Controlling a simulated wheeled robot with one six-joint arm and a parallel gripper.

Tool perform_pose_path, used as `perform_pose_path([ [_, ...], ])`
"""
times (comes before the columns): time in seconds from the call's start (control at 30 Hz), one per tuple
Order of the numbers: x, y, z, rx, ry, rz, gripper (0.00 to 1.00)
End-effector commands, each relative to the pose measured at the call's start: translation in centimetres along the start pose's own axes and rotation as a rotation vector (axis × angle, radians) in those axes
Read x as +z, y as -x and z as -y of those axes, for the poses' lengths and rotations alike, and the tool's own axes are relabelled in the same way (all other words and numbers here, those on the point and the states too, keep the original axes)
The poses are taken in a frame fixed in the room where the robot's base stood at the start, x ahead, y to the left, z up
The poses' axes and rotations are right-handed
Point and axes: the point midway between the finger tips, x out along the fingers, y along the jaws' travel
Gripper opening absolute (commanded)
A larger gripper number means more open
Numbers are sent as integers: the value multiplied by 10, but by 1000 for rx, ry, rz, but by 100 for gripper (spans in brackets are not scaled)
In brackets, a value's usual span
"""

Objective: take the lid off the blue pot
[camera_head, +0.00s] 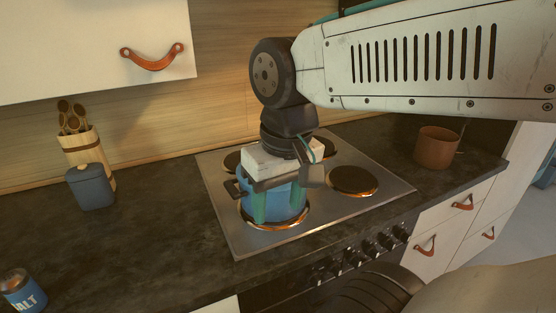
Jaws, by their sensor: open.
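The blue pot (290,206) stands on the front left burner of the stove, with a dark side handle (232,189) showing at its left. My gripper (277,208) comes down from above over the pot. Its two teal fingers are spread apart and reach down in front of the pot's wall. The fingers are open; I cannot tell whether they touch the pot. The lid and the top of the pot are hidden behind my gripper's body.
The steel cooktop (225,222) has several burners; the front right one (353,180) is bare. A brown pot (436,147) stands right of it. A blue lidded canister (90,187), a utensil holder (85,150) and a salt tin (22,291) stand left. A wall cupboard (70,45) hangs upper left.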

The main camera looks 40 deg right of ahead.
Motion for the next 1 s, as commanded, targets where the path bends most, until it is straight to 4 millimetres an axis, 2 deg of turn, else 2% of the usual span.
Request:
perform_pose_path([
  [0.17, -61, 16, -20, -64, -470, 90, 53],
  [0.3, -116, 22, -57, -123, -907, 174, 53],
  [0.4, -149, 22, -87, -159, -1173, 231, 53],
  [0.5, -173, 19, -113, -187, -1379, 280, 53],
  [0.6, -188, 16, -132, -207, -1516, 315, 53],
  [0.7, -195, 14, -142, -217, -1588, 335, 53],
  [1.0, -196, -16, -133, -218, -1606, 344, 53],
])
